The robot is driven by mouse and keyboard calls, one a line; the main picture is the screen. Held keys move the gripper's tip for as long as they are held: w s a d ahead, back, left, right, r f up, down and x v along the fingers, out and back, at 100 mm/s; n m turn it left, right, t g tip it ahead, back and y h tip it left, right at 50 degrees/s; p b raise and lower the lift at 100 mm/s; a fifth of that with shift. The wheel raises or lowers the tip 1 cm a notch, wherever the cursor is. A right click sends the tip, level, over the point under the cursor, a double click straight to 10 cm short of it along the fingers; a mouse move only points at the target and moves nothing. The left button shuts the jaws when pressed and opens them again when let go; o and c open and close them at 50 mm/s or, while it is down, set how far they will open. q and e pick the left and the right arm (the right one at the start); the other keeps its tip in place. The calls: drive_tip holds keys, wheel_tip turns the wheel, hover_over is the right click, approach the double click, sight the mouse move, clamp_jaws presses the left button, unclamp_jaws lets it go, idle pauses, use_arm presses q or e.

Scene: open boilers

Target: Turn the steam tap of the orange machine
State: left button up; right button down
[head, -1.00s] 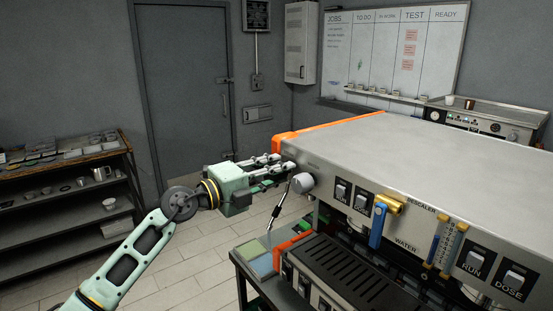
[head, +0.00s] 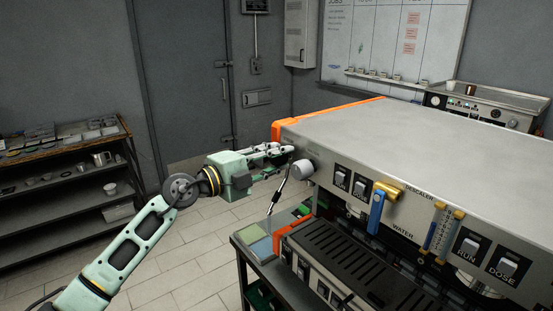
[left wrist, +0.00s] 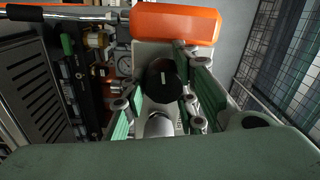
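The orange machine (head: 330,117) has a grey metal top and orange trim. A light grey round knob (head: 303,169) sticks out at the left end of its front, above a thin steam wand (head: 279,192). My left gripper (head: 284,150) is at the machine's front left corner, close beside that knob. In the left wrist view, the fingers of my left gripper (left wrist: 160,95) stand apart on either side of a dark round knob face (left wrist: 163,80) with a white mark. A gap shows at its left; contact at its right is unclear. My right gripper is out of view.
A blue-handled brass lever (head: 379,208) and switches (head: 342,178) are on the machine's front. A drip tray grille (head: 345,252) lies below. A shelf (head: 60,150) stands at the left. The floor (head: 185,250) between is clear.

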use_arm(q)
drive_tip(key=shift+o, duration=1.4)
drive_tip(key=shift+s+f, duration=0.1)
drive_tip(key=shift+f, duration=0.5)
drive_tip(key=shift+r, duration=0.3)
drive_tip(key=shift+a, duration=0.15)
drive_tip(key=v, duration=1.1)
drive_tip(key=shift+s+a, duration=0.25)
